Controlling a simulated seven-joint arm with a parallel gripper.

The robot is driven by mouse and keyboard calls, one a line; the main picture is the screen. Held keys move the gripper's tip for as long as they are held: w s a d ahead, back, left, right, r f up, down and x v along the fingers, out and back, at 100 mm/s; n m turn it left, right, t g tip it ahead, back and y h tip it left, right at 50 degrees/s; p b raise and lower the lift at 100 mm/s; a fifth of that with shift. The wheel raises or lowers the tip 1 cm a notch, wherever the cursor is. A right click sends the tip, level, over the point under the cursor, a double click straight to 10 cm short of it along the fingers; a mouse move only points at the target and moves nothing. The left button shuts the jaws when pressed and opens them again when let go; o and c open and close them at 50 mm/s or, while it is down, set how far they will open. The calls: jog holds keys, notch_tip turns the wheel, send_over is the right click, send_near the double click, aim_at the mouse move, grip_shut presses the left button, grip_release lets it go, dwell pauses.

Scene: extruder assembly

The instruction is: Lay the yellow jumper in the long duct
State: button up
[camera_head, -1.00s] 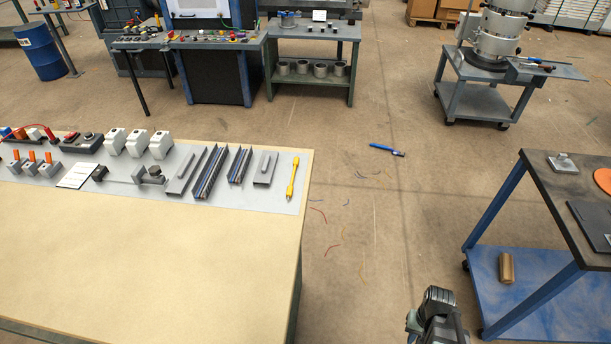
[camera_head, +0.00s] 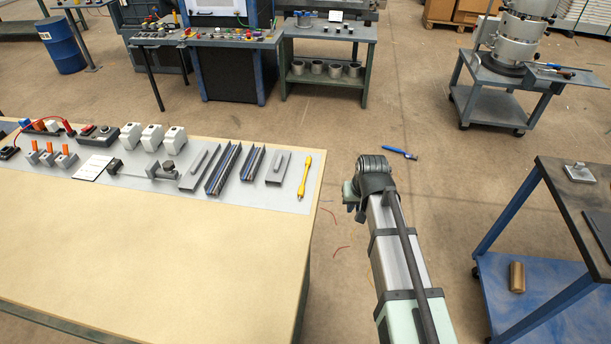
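The yellow jumper (camera_head: 304,178) lies on the grey mat near the table's right end, with thicker ends and a thin middle. The long duct (camera_head: 222,170) is a dark slotted channel with bluish strips, lying slanted to the left of the jumper. A shorter similar duct (camera_head: 252,164) lies between them, and a grey channel piece (camera_head: 278,168) lies just left of the jumper. My arm reaches up from the lower right, and its rounded joint is over the floor, right of the table. No gripper fingers show.
The grey mat (camera_head: 287,200) also holds white blocks (camera_head: 152,138), orange-topped parts (camera_head: 48,156), a white card (camera_head: 93,167) and grey brackets. The front of the tabletop (camera_head: 150,245) is clear. A blue-framed cart (camera_head: 500,215) stands at right.

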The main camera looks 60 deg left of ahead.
jog(key=s+a+r+y, duration=0.1)
jog(key=s+a+r, duration=0.2)
jog(key=a+r, duration=0.85)
notch_tip(320, 180, up, 10)
jog(key=m+g+h, duration=0.2)
jog(key=g, duration=0.1)
send_over(306, 173)
jog(key=w+d, duration=0.2)
jog(key=x, duration=1.4)
jog(key=shift+w+d, duration=0.2)
jog(key=shift+w, duration=0.05)
jog(key=shift+c, duration=0.2)
grip_shut()
